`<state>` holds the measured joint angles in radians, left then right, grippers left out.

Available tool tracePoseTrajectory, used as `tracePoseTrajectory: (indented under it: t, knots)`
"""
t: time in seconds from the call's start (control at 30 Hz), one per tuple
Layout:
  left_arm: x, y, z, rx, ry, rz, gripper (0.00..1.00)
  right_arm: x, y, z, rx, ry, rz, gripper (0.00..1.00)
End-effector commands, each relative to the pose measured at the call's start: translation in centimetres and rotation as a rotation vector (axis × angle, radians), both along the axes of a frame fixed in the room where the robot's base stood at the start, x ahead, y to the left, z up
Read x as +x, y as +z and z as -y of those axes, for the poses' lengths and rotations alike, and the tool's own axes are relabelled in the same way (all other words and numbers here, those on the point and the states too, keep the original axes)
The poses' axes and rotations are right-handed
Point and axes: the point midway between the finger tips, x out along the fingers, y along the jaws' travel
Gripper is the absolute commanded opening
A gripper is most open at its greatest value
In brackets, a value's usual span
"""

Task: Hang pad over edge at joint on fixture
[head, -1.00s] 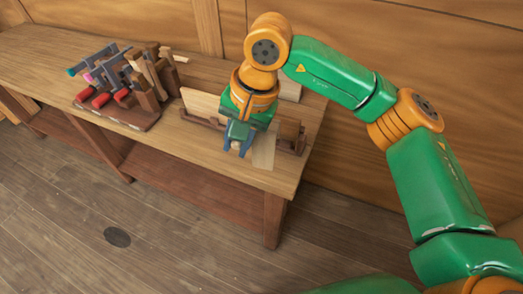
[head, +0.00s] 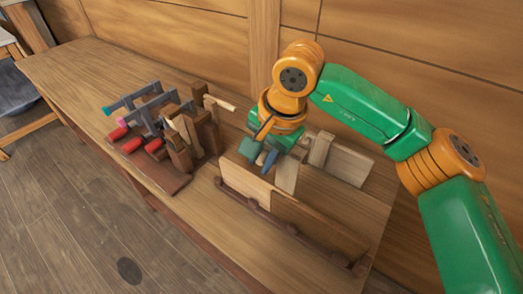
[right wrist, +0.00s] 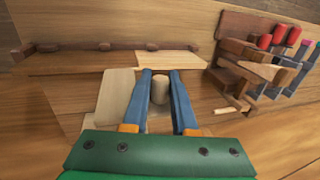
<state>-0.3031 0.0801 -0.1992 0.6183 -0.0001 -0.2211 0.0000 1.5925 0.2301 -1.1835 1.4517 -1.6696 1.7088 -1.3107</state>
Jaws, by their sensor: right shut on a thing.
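The fixture is a dark rail (head: 290,230) on the bench, holding a pale board (head: 246,182) and a browner board (head: 322,226) on edge. They meet end to end at a joint near the middle. My right gripper (head: 264,160) is above the bench on the far side of these boards, pointing down. In the right wrist view its blue fingers (right wrist: 160,95) are shut around a rounded wooden knob (right wrist: 158,90). A pale flat plate (right wrist: 115,97) shows beside the fingers, also in the head view (head: 287,176); it seems part of the held pad. My left gripper is out of view.
A rack (head: 160,176) with several clamps and wooden pieces stands on the bench left of the fixture. A wooden block (head: 320,150) and a board (head: 348,165) lie behind the gripper near the wall. The bench's front left is clear.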

Motion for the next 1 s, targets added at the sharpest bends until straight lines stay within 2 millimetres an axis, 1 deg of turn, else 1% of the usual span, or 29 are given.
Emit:
tracePoseTrajectory:
  t: [0.03, 0.23, 0.47, 0.83, 0.9, 1.0]
  knots:
    - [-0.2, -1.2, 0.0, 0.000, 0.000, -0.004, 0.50, 0.0, -1.4, 0.0, 0.001, 0.000, -0.001, 0.00]
    - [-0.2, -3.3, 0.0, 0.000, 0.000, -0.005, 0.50, 0.0, -4.2, 0.0, 0.001, 0.000, -0.001, 0.00]
    - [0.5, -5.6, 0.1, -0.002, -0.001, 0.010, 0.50, 0.0, -7.4, 0.0, 0.001, 0.000, -0.001, 0.00]
    - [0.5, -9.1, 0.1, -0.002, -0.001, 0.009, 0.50, 0.1, -12.5, 0.0, 0.000, 0.000, 0.000, 0.00]
    - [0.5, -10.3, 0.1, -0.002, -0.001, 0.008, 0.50, 0.1, -13.7, 0.0, 0.000, 0.000, 0.001, 0.00]
    - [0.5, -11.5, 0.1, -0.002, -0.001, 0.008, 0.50, 0.1, -14.9, 0.0, 0.000, 0.000, 0.001, 0.00]
